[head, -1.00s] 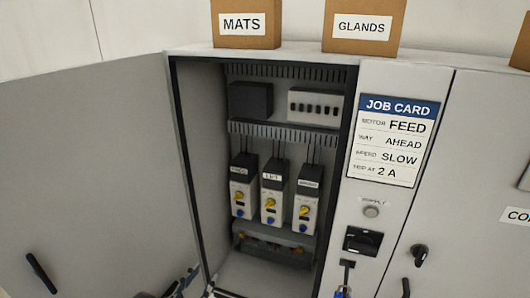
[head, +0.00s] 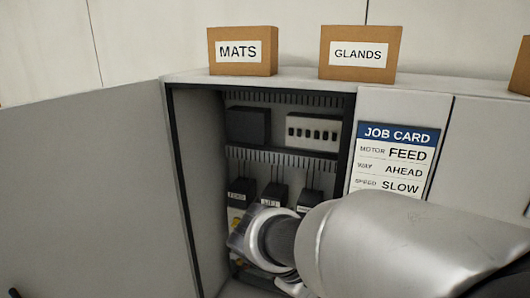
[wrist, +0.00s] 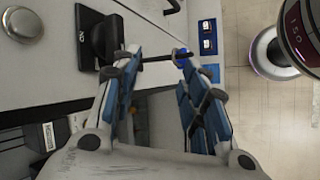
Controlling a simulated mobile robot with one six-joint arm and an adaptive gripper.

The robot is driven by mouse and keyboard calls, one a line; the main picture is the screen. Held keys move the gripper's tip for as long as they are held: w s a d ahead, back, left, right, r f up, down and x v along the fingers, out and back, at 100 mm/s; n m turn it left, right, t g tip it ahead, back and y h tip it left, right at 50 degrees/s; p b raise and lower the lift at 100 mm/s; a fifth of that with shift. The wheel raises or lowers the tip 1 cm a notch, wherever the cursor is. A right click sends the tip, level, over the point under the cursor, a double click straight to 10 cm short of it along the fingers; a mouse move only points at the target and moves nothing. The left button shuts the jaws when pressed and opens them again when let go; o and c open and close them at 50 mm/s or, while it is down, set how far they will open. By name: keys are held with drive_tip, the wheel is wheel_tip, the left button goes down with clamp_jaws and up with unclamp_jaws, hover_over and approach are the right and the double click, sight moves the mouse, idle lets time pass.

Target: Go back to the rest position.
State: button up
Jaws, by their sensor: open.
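In the wrist view my gripper (wrist: 155,85) is open, its two blue-padded fingers apart with nothing clearly held between them. Beyond the fingertips is the grey panel with a black rotary switch (wrist: 97,36) marked ON. A thin dark rod runs from near the switch toward a small blue item (wrist: 182,59) by the right fingertip; I cannot tell whether they touch. In the head view my silver arm crosses the lower right, in front of the open cabinet (head: 180,150), and hides the switch and the lower part of the job card (head: 395,160). The gripper itself is not clear there.
Several motor starters (head: 272,192) stand inside the cabinet, partly behind my arm. The cabinet door (head: 90,190) is swung open at left. Boxes marked MATS (head: 265,50) and GLANDS (head: 385,50) stand on top. A round lamp (wrist: 24,24) is beside the switch.

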drive_tip(key=s+r+m+t+y, duration=0.2)
drive_tip(key=s+r+m+y, duration=0.1)
drive_tip(key=s+m, duration=0.3)
drive_tip(key=s+r+m+t+y, duration=0.1)
drive_tip(key=s+r+m+y, duration=0.2)
drive_tip(key=s, duration=0.4)
wheel_tip(320, 180, down, 15)
drive_tip(key=s+y+b, duration=0.1)
drive_tip(key=s+b, duration=0.1)
drive_tip(key=b, duration=1)
drive_tip(key=shift+s+d+f+g, duration=0.15)
drive_tip(key=shift+s+d+g, duration=0.1)
drive_tip(key=shift+s+g, duration=0.05)
